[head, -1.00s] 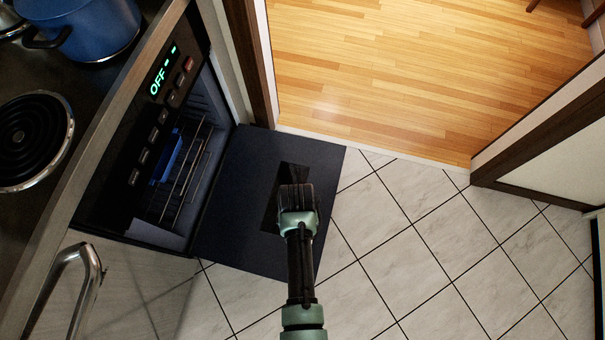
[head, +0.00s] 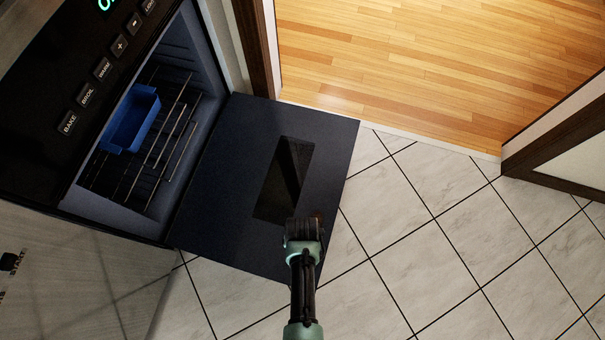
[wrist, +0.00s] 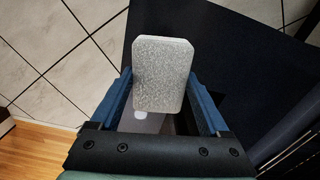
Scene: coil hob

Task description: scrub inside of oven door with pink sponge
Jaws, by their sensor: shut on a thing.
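The oven door (head: 225,185) is folded down open, its dark inner face up, with a glossy black window (head: 287,178) in the middle. My gripper (head: 303,225) is over the near right part of the door, just below the window in the head view. In the wrist view the blue fingers (wrist: 160,100) are shut on a block-shaped sponge (wrist: 163,72) that looks pale grey and speckled, not pink. The dark door (wrist: 232,70) lies beyond it. In the head view my gripper hides most of the sponge. I cannot tell whether it touches the door.
The oven cavity stands open at left, with a wire rack (head: 160,150) and a blue tray (head: 131,120) on it. A door frame (head: 255,50) is close behind the oven door. Tiled floor (head: 430,240) to the right is clear.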

